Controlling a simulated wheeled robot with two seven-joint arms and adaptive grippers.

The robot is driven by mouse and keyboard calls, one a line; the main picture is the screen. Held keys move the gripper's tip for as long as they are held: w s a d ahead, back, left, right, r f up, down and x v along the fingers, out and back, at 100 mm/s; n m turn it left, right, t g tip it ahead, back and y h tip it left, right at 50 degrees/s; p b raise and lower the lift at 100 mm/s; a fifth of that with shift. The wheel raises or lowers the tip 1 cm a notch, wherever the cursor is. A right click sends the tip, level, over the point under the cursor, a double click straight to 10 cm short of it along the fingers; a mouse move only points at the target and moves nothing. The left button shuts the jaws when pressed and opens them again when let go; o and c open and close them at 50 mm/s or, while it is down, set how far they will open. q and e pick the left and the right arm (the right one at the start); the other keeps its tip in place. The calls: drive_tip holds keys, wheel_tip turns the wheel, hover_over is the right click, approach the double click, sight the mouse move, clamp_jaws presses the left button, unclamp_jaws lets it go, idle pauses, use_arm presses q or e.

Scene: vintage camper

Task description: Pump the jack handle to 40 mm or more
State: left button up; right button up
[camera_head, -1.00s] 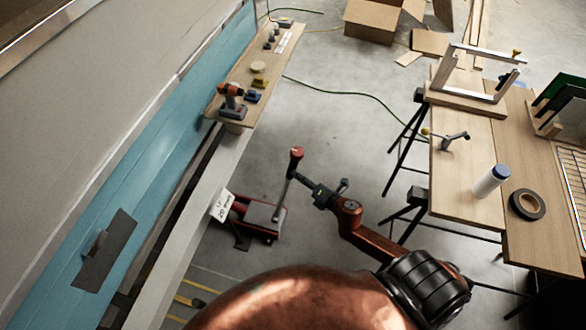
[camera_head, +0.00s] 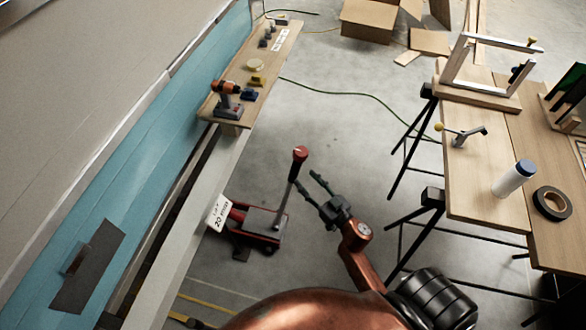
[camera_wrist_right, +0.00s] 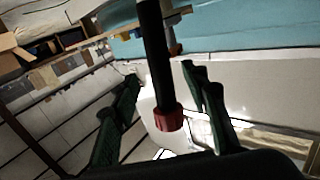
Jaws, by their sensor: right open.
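The jack (camera_head: 262,220) stands on the floor beside the camper's sill, with a red and grey body. Its handle (camera_head: 286,198) rises steeply to a red knob (camera_head: 299,154). A white card (camera_head: 218,213) by the jack appears to read a lift of 20 mm. My right gripper (camera_head: 308,182) is open, its dark green fingers pointing at the upper handle from the right. In the right wrist view the black handle with its red end (camera_wrist_right: 168,118) shows between the spread fingers; contact cannot be told. My left gripper is not in view.
A wooden shelf (camera_head: 262,65) on the camper side holds an orange drill (camera_head: 226,98) and small items. A trestle table (camera_head: 486,190) on the right carries a white bottle (camera_head: 513,178) and black tape (camera_head: 552,203). A green cable (camera_head: 350,95) crosses the floor.

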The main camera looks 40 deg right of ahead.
sight(298, 171)
drive_tip(key=shift+m, duration=0.5)
drive_tip(key=w+b, duration=0.1)
drive_tip(key=w, duration=0.5)
drive_tip(key=shift+w+a, duration=0.1)
drive_tip(key=shift+w, duration=0.05)
drive_tip(key=shift+w+b, duration=0.35)
drive_tip(key=shift+w, duration=0.3)
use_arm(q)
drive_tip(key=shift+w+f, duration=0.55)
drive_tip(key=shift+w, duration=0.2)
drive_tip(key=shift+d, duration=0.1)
use_arm(e)
drive_tip(key=shift+c, duration=0.3)
clamp_jaws()
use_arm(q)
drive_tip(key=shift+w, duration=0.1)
